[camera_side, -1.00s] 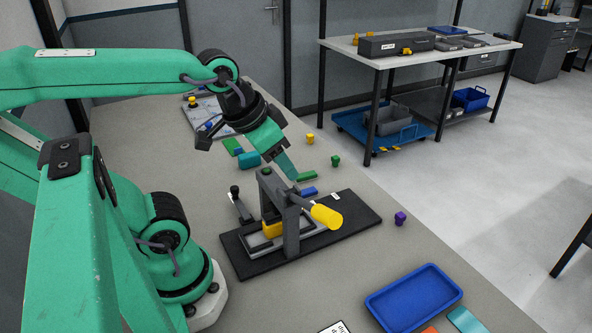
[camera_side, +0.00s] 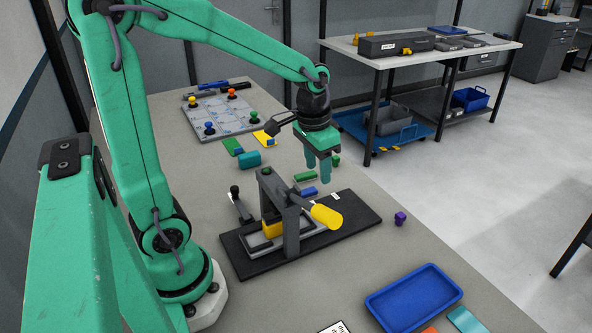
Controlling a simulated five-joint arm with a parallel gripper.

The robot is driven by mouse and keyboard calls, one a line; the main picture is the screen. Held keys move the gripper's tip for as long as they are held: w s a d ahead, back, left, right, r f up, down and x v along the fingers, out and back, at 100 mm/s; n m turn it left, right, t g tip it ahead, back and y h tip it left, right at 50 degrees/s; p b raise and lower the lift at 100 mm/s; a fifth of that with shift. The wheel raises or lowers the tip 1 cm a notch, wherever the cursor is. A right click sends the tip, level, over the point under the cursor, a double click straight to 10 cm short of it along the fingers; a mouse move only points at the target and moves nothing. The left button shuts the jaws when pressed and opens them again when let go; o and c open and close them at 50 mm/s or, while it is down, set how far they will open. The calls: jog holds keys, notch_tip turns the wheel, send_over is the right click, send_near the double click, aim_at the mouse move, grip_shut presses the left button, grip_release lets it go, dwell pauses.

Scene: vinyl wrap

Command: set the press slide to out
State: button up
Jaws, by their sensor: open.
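The press stands on a black base plate (camera_side: 345,217) on the grey bench, with a grey upright frame (camera_side: 291,228) and a yellow handle (camera_side: 326,216) angled to the right. Its slide (camera_side: 257,240) is a grey tray low in the frame, with a yellow block (camera_side: 272,230) partly hidden by the upright. A black-knobbed grey lever (camera_side: 240,205) stands at the left of the base. I cannot tell the slide's exact setting. My gripper (camera_side: 318,170) is open and empty, its green fingers pointing down behind and above the press, apart from it.
Behind the press lie green (camera_side: 306,176) and blue (camera_side: 309,191) blocks and a teal block (camera_side: 249,159). A board with coloured knobs (camera_side: 225,114) is farther back. A purple piece (camera_side: 400,218) lies right; a blue tray (camera_side: 413,300) is in front.

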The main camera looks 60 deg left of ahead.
jog(key=shift+g, duration=0.7)
jog(key=w+f, duration=0.1)
jog(key=w+a+f, duration=0.1)
jog(key=f, duration=0.1)
jog(key=a+f, duration=0.1)
jog(key=f, duration=0.1)
jog(key=shift+w, duration=0.4)
jog(key=shift+f, duration=3.85)
jog(key=shift+c, duration=0.5)
grip_shut()
